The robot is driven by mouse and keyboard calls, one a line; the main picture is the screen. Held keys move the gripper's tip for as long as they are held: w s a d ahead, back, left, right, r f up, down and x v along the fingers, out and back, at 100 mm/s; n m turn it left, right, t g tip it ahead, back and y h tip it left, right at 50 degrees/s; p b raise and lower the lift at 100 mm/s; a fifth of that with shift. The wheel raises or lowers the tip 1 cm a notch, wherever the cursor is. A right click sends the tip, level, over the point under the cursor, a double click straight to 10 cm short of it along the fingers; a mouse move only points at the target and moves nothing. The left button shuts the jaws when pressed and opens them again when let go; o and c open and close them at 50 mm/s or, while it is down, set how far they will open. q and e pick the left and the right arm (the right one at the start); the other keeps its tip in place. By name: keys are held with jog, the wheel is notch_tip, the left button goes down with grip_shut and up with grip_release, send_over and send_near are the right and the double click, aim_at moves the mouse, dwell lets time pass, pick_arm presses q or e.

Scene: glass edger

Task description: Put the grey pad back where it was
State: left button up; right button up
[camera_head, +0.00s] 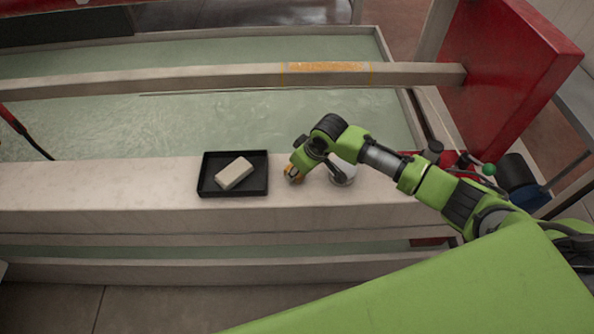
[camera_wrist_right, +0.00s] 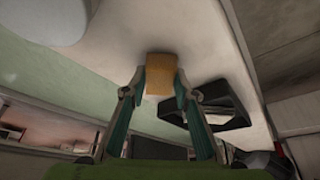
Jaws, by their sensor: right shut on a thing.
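A pale grey, almost white pad (camera_head: 234,173) lies slanted in the black tray (camera_head: 262,188) on the stone ledge in the head view. My right gripper (camera_head: 293,175) is just right of the tray, over the ledge. In the right wrist view its fingers (camera_wrist_right: 160,84) are shut on an orange-yellow block (camera_wrist_right: 161,72), not on the grey pad. I cannot tell whether the block touches the ledge. The tray also shows right of the fingers in the wrist view (camera_wrist_right: 236,122). My left gripper is not in view.
A white round thing (camera_head: 345,175) stands on the ledge (camera_head: 100,185) just right of my right gripper, partly hidden by it. Behind lies a water-filled trough with a beam (camera_head: 200,76) across it. A red panel (camera_head: 505,75) stands at the right. The ledge left of the tray is clear.

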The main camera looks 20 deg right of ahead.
jog(key=shift+f, duration=0.2)
jog(key=o, duration=0.9)
jog(key=shift+c, duration=0.2)
jog(key=shift+r, duration=0.1)
jog(key=shift+r, duration=0.25)
jog(key=v, duration=1.1)
jog(key=shift+r+p, duration=0.3)
jog(key=shift+p, duration=0.1)
jog(key=shift+s, duration=0.15)
